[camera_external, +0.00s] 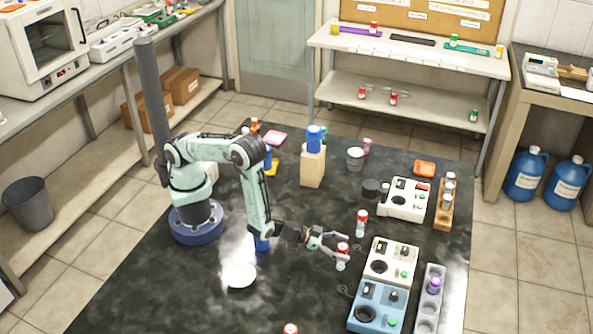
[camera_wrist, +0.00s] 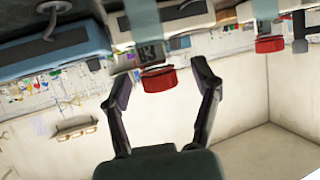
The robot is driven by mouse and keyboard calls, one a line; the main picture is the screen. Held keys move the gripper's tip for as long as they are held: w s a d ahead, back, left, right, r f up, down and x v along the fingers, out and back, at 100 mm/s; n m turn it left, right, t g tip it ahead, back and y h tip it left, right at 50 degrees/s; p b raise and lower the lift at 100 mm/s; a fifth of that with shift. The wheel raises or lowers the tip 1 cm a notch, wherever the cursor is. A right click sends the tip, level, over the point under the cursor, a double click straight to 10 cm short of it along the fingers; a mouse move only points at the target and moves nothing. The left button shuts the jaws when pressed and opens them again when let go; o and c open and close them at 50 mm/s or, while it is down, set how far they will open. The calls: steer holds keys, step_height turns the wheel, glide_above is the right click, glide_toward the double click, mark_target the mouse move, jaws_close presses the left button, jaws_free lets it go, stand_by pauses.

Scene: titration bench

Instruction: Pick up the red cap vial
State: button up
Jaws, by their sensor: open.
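A clear vial with a red cap (camera_external: 342,248) stands upright on the black bench, just left of the white instrument. My gripper (camera_external: 338,247) is low beside it, with its open fingers at the height of the cap. In the wrist view, which looks upside down, a red cap (camera_wrist: 160,80) shows between the two spread fingers of my gripper (camera_wrist: 161,74). I see a gap on both sides of the cap, and whether a finger touches the vial I cannot tell. A second red cap vial (camera_external: 361,222) stands upright behind it; a red cap (camera_wrist: 270,44) also shows at the right in the wrist view.
A white instrument (camera_external: 378,268) and a blue instrument (camera_external: 377,308) stand close to the right. A grey rack (camera_external: 428,300) with a purple-capped vial is beyond them. The bench left of my gripper is mostly clear.

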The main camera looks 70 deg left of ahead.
steer(key=shift+c, duration=0.3)
steer(key=c, duration=1)
steer(key=shift+r, duration=0.15)
